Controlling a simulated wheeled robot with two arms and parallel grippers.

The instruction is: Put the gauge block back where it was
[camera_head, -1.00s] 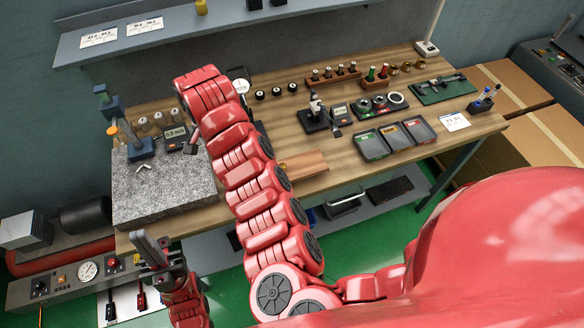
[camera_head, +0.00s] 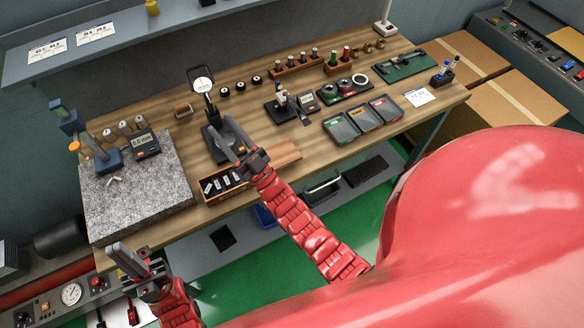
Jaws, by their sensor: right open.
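An open wooden case (camera_head: 268,167) lies at the front edge of the bench, with several pale gauge blocks (camera_head: 209,187) in its dark slots. Small bright metal pieces (camera_head: 113,182) lie on the granite plate (camera_head: 140,200); I cannot tell whether one is a gauge block. A dial gauge stand (camera_head: 203,88) is behind the case, its base partly hidden by my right gripper. My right gripper (camera_head: 222,124) is open and empty above the case and the stand's base. My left gripper (camera_head: 128,250) is open and empty in front of the granite plate, below bench level.
A digital readout (camera_head: 145,143) and a blue stand (camera_head: 100,155) are on the granite plate. A small microscope-like stand (camera_head: 282,106), grey trays (camera_head: 340,128) and a green mat (camera_head: 400,62) fill the bench's right side. Some bare wood lies right of the case.

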